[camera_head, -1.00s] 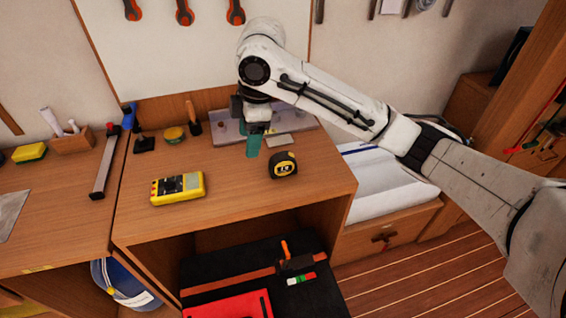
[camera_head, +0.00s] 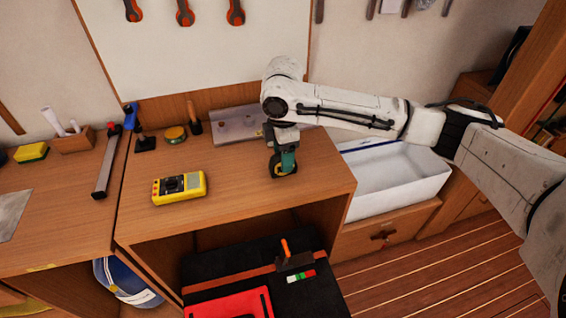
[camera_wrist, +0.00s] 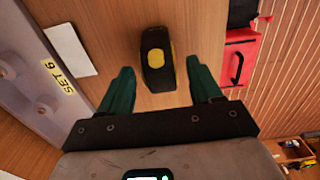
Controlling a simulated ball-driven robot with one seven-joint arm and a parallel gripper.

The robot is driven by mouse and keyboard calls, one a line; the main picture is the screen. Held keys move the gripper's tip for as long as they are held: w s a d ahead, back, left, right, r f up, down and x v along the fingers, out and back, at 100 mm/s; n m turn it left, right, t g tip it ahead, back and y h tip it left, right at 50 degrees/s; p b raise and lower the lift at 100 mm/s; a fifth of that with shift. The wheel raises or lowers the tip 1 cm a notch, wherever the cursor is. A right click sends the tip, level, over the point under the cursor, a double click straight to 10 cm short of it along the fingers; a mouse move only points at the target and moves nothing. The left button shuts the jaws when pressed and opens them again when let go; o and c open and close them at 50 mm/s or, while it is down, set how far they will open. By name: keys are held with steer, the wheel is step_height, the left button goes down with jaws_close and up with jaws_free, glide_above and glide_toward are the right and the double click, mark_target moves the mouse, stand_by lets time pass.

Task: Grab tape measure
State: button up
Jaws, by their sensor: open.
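The tape measure (camera_wrist: 158,60) is black with a yellow face and lies on the wooden bench. In the wrist view it sits between and just beyond the tips of my gripper (camera_wrist: 159,85), whose two green fingers are spread apart and empty. In the head view my gripper (camera_head: 283,170) is down over the tape measure (camera_head: 284,169), which is mostly hidden behind the fingers. I cannot tell whether the fingers touch it.
A yellow multimeter (camera_head: 179,187) lies to the left on the bench. A grey metal plate (camera_head: 236,125) is at the back, with a light flat piece (camera_wrist: 70,50) beside it in the wrist view. A white bin (camera_head: 395,175) stands at the right. The bench front is clear.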

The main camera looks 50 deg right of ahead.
steer(key=shift+f, duration=1.3)
steer(key=shift+c, duration=0.4)
steer(key=shift+r, duration=0.1)
jaws_close()
